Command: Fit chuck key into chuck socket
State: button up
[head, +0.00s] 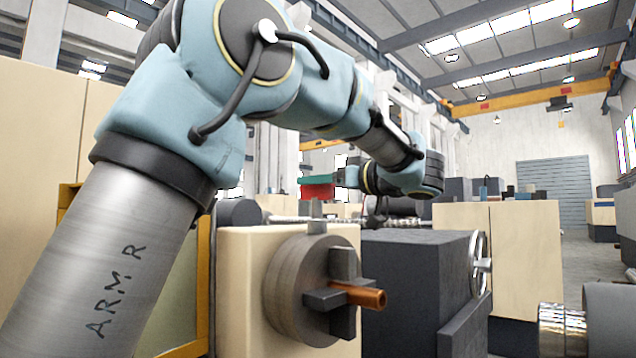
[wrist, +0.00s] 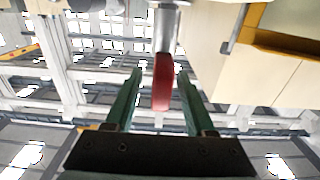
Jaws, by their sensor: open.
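The chuck key has a red handle (head: 318,192) and a grey metal shank (head: 315,209). It stands upright above the grey lathe chuck (head: 285,290), its lower end meeting a small block on the chuck's top. How deep the shank sits in the socket cannot be told; the socket itself is hidden. My gripper (head: 302,181) is level with the handle, reaching in from the right. In the wrist view my gripper (wrist: 160,73) is open, its green fingers on either side of the red handle (wrist: 162,85), with a gap showing on the left.
The chuck's dark jaws hold a copper-coloured bar (head: 360,296) pointing right. A cream headstock (head: 235,285) stands behind the chuck, with a dark machine block (head: 405,285) and handwheel (head: 480,264) to the right. Open air surrounds the key's handle.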

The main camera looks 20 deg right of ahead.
jog(key=b+v, duration=0.2)
jog(key=v, duration=0.8)
jog(key=shift+s+d, duration=0.25)
jog(key=shift+s, duration=0.1)
jog(key=shift+s, duration=0.1)
